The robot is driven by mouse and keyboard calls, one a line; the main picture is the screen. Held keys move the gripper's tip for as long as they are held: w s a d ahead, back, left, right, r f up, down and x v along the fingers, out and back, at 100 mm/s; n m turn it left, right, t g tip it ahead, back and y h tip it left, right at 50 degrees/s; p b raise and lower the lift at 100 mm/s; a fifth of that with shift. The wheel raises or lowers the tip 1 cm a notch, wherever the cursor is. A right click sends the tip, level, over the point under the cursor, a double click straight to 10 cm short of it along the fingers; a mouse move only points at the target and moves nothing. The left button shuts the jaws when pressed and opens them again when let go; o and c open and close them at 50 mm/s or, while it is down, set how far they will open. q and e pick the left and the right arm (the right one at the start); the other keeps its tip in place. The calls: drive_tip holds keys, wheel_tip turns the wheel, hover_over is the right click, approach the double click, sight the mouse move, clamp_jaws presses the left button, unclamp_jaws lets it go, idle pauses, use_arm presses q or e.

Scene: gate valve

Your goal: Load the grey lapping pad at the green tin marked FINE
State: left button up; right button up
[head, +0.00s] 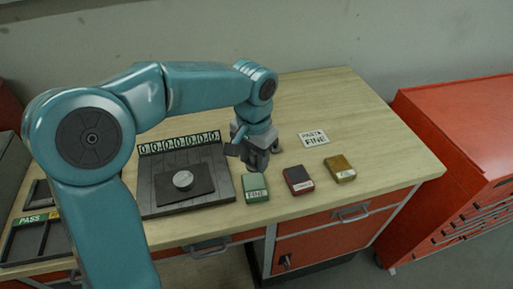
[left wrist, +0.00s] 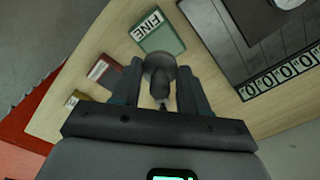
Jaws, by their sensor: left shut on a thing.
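The green tin (head: 256,188) marked FINE stands near the front edge of the bench; it also shows in the left wrist view (left wrist: 161,36). My left gripper (head: 256,156) is above the bench, behind the green tin and apart from it in the head view. In the left wrist view its fingers (left wrist: 160,88) are shut on the grey lapping pad (left wrist: 159,66), which has a rounded grey end and a narrower stem. The pad's working face is not clear to see. My right gripper is in neither view.
A red tin (head: 298,180) and a yellow tin (head: 341,168) stand right of the green tin. A white card (head: 313,138) reading PASTA FINE lies behind them. Left is a dark board (head: 150,203) with a grey disc (head: 183,180) and a number strip (head: 180,143). A PASS tray (head: 35,243) is far left.

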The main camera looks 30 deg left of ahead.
use_arm(q)
drive_tip(key=shift+w+a+f+b, duration=0.25)
drive_tip(key=shift+a+f+b, duration=0.05)
drive_tip(key=shift+f+b, duration=0.1)
drive_tip(key=shift+w+a+f, duration=0.1)
drive_tip(key=shift+f, duration=0.2)
drive_tip(key=shift+s+d+f+b, duration=0.1)
drive_tip(key=shift+d+f+b, duration=0.05)
drive_tip(key=shift+f+b, duration=0.25)
drive_tip(key=shift+s+d+f+b, duration=0.1)
drive_tip(key=shift+f+b, duration=0.15)
drive_tip(key=shift+b, duration=0.2)
drive_tip(key=f, duration=0.1)
drive_tip(key=f+b, duration=0.2)
drive_tip(key=shift+w+a, duration=0.2)
drive_tip(key=shift+w, duration=0.05)
drive_tip(key=shift+f+b, duration=0.3)
drive_tip(key=shift+b, duration=0.15)
drive_tip(key=shift+s+d, duration=0.2)
drive_tip(key=shift+a, duration=0.1)
drive_tip(key=shift+w, duration=0.1)
drive_tip(key=shift+r, duration=0.1)
